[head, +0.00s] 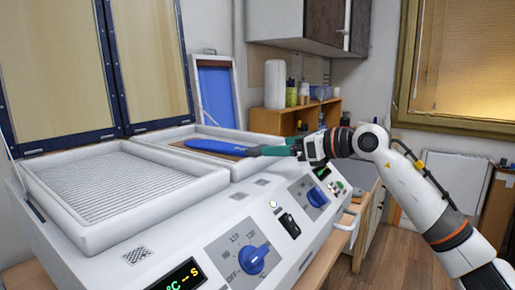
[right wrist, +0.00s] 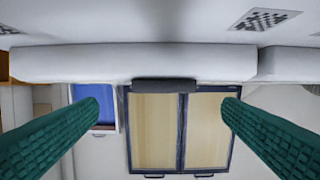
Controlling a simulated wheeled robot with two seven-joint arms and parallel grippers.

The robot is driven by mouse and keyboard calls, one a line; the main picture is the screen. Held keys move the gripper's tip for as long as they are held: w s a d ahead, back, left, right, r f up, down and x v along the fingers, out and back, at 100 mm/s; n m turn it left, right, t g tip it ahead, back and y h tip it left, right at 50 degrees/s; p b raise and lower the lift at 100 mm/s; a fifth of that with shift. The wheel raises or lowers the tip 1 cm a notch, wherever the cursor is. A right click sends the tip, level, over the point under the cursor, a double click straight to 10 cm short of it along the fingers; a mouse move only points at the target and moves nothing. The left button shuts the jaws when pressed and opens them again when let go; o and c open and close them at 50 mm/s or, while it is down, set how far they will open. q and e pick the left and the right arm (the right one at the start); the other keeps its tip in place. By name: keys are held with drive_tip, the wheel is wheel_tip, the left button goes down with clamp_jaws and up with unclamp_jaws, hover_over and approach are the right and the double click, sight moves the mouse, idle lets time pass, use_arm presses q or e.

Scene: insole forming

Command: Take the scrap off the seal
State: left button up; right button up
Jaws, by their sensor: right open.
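My right gripper (head: 268,151) with green ribbed fingers reaches in from the right over the right-hand tray of the white machine. In the right wrist view the gripper (right wrist: 163,104) is open, its fingers wide apart with nothing held. A small dark grey strip, seemingly the scrap (right wrist: 163,86), sits at the edge of the pale rounded rim, apparently the seal (right wrist: 150,62). It shows between the fingertips and apart from both. The left gripper is not in view.
A blue insole-like piece (head: 214,147) lies at the right tray, close to the right fingers. The left tray (head: 110,178) has a ribbed bed and is empty. Raised framed lids (head: 122,68) stand behind. The front panel has blue knobs (head: 253,259). A wooden shelf (head: 272,121) stands behind.

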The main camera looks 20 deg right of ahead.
sight(257, 147)
drive_tip(key=p+x, duration=0.1)
drive_tip(key=x, duration=0.3)
drive_tip(key=shift+a, duration=0.3)
drive_tip(key=shift+w+a+f+p, duration=0.2)
drive_tip(key=shift+w+a+p, duration=0.05)
drive_tip(key=shift+w+p, duration=0.05)
drive_tip(key=shift+s+d, duration=0.1)
drive_tip(key=c, duration=1.1)
